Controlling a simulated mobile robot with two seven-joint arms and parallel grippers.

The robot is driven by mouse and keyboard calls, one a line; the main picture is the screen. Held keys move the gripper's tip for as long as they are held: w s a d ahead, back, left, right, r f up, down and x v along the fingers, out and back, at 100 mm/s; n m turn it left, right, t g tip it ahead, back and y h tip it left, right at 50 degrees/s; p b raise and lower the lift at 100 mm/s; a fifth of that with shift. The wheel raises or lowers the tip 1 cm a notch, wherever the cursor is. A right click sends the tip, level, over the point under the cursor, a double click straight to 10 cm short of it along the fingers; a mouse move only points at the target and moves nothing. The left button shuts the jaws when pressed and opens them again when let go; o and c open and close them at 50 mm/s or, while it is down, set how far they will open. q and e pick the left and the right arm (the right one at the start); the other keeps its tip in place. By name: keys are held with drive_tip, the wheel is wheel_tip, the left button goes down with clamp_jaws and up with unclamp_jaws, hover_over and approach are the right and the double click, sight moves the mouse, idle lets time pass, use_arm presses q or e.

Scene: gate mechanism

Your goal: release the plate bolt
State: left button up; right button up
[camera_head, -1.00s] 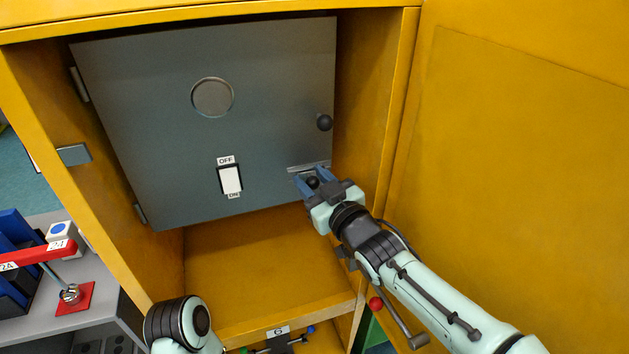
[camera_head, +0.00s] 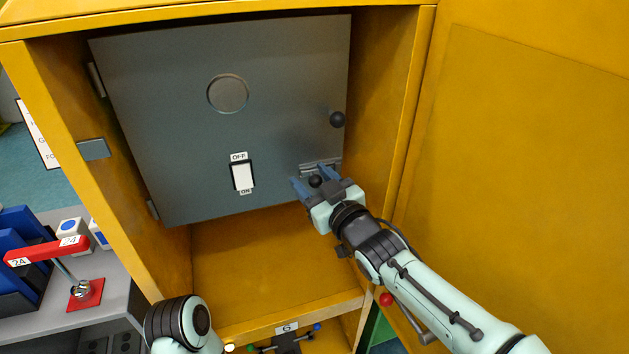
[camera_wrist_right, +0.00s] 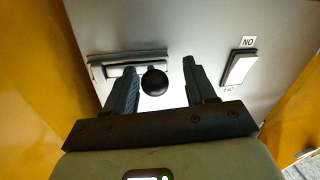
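The grey plate (camera_head: 200,130) fills the upper part of the yellow cabinet. Its bolt (camera_head: 320,168) is a metal bracket at the plate's lower right, with a round black knob (camera_head: 315,181). My right gripper (camera_head: 317,187) is at the bolt, open, with a finger on either side of the knob. In the right wrist view the knob (camera_wrist_right: 155,82) stands between the fingers with small gaps, near the bracket's (camera_wrist_right: 110,68) end on the switch's side. The bar inside is partly hidden. My left gripper is out of view; only a left arm link shows.
A yellow door (camera_head: 530,150) stands open at the right. A red-handled lever (camera_head: 45,250) is outside at the left. The compartment below the plate is empty.

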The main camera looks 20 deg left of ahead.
drive_tip(key=shift+s, duration=0.1)
drive_tip(key=v, duration=1.3)
drive_tip(key=shift+b, duration=0.3)
drive_tip(key=shift+s+d, duration=0.15)
